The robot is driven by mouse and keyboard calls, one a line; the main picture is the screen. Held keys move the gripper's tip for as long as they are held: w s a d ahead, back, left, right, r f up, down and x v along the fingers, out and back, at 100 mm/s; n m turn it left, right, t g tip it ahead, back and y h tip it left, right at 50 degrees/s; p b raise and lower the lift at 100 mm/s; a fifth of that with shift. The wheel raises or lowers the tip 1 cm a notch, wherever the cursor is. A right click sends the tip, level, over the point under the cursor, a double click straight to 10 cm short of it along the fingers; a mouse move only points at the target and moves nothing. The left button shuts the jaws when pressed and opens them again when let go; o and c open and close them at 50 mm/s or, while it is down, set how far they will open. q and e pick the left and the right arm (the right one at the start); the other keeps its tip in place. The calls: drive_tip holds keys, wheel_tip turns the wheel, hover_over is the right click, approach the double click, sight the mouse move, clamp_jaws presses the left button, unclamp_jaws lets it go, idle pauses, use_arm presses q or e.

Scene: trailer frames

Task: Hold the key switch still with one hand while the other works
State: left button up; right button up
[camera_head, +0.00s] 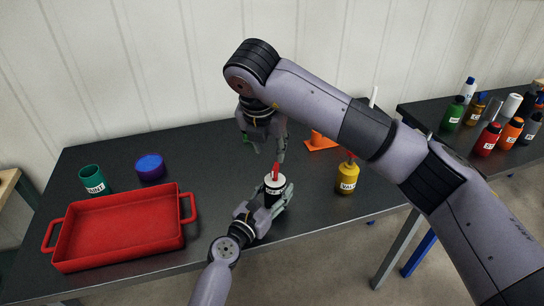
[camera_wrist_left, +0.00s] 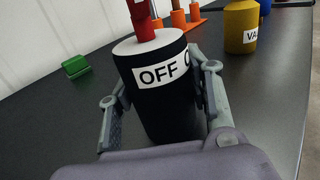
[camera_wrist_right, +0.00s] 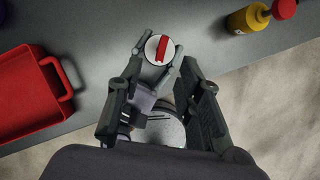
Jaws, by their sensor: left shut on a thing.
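The key switch (camera_head: 274,184) is a black upright cylinder with a white top and a red key. It stands near the table's front edge. In the left wrist view its label on the black body (camera_wrist_left: 158,95) reads OFF. My left gripper (camera_head: 268,204) is shut around its body, one finger on each side. The red key (camera_wrist_right: 161,48) shows from above in the right wrist view, standing across the white top. My right gripper (camera_head: 270,153) is open and empty, above and behind the switch, fingers pointing down and apart from the key.
A red tray (camera_head: 62,238), a green cup (camera_head: 93,179) and a blue bowl (camera_head: 150,168) stand to the left. A yellow labelled container (camera_head: 347,178) and an orange object (camera_head: 322,143) are to the right. Several bottles stand on another table (camera_head: 440,130). Table between tray and switch is clear.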

use_arm(q)
drive_tip(key=o, duration=1.3)
use_arm(e)
drive_tip(key=shift+v, duration=0.9)
use_arm(q)
drive_tip(key=shift+o, duration=0.2)
